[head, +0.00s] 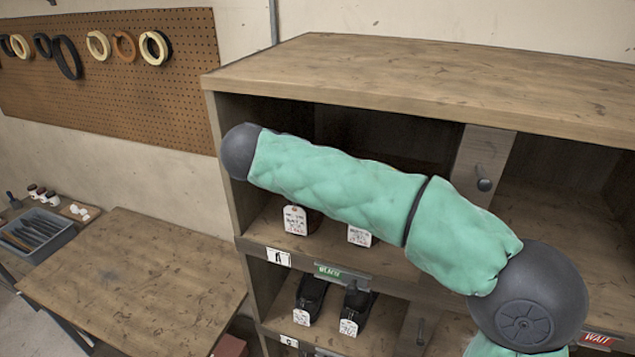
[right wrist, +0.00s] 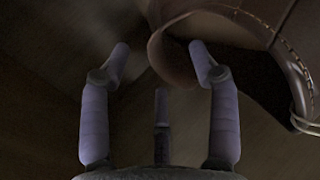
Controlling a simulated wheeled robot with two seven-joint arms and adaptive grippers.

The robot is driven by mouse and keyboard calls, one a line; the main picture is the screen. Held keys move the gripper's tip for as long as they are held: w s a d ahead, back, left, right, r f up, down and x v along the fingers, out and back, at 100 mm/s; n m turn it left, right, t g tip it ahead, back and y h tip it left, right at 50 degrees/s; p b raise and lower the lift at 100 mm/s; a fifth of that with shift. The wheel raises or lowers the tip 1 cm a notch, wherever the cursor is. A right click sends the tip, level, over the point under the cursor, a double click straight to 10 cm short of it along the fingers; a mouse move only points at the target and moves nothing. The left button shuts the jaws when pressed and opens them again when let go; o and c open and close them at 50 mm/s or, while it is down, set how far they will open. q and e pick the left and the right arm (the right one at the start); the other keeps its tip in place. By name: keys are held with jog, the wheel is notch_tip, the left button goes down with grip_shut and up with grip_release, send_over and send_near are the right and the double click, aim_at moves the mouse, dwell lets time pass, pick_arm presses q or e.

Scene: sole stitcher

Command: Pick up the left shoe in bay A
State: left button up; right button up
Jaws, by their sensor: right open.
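The shelf bay marked A (head: 278,257) holds shoes that are mostly hidden behind my right arm in the head view. Two white tags, a left one (head: 295,220) and a right one (head: 360,236), show below the arm, with a dark brown bit of shoe (head: 315,218) beside the left tag. In the right wrist view my right gripper (right wrist: 160,52) is open, its fingers spread. Brown stitched leather of a shoe (right wrist: 235,28) lies beyond and around the right fingertip; I cannot tell whether they touch. My left gripper is not in view.
Black tagged shoes (head: 310,296) stand in the bay below. A divider with a peg (head: 470,165) stands right of bay A, under the shelf top (head: 430,85). A wooden table (head: 140,285) and a grey tool tray (head: 38,235) are at left.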

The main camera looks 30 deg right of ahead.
jog(key=shift+w+d+f, duration=0.2)
jog(key=shift+w+f, duration=0.2)
jog(key=shift+w, duration=0.15)
jog(key=x, duration=0.4)
jog(key=shift+s+d+f+p, duration=0.1)
jog(key=shift+s+d+p, duration=0.1)
jog(key=shift+p, duration=0.15)
jog(key=shift+w+f, duration=0.15)
jog(key=shift+w, duration=0.05)
jog(key=shift+s, duration=0.1)
jog(key=shift+c, duration=0.6)
jog(key=shift+f, duration=0.1)
grip_shut()
